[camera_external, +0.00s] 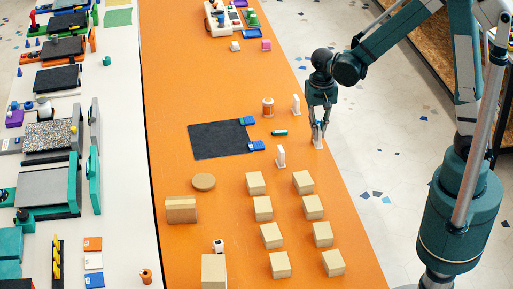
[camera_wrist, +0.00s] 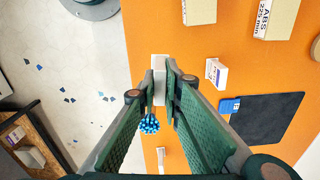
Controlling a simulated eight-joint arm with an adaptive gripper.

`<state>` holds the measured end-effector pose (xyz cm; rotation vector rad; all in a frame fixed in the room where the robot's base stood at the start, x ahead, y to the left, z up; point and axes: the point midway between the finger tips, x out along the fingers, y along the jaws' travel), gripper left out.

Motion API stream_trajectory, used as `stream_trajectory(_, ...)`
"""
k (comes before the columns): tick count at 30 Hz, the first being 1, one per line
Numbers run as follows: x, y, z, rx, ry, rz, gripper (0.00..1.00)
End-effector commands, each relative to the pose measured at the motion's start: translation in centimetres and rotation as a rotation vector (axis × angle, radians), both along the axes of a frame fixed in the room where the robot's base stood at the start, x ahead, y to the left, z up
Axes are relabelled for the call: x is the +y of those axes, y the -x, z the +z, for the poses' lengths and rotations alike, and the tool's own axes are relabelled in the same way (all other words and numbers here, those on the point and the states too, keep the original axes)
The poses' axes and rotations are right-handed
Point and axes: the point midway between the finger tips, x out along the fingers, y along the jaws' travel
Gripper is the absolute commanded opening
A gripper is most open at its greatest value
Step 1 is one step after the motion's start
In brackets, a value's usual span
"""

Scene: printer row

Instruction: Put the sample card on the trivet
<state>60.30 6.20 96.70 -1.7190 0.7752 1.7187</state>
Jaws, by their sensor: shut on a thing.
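My gripper (camera_external: 318,126) is near the right edge of the orange table, shut on a small white upright piece (camera_external: 318,143), which I take as the sample card. The white piece also shows between my fingertips in the wrist view (camera_wrist: 160,67). It is at or just above the table; I cannot tell if it touches. The round tan disc (camera_external: 204,182), which I take as the trivet, lies flat to the lower left, apart from my gripper, with nothing on it.
Similar white upright pieces stand nearby (camera_external: 281,157) (camera_external: 296,105). Several tan boxes (camera_external: 263,208) stand in front. A blue knobbly cluster (camera_wrist: 149,124) shows between my fingers.

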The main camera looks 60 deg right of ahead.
Motion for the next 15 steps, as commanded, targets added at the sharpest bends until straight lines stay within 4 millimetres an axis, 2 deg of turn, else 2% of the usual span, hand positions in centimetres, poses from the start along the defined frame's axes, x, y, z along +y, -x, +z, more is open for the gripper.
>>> stream_trajectory(8, 2.7, -4.4, 0.7, 0.000, 0.000, 0.009, 0.00)
stream_trajectory(15, 6.8, -9.8, 1.4, 0.000, 0.000, 0.019, 0.00)
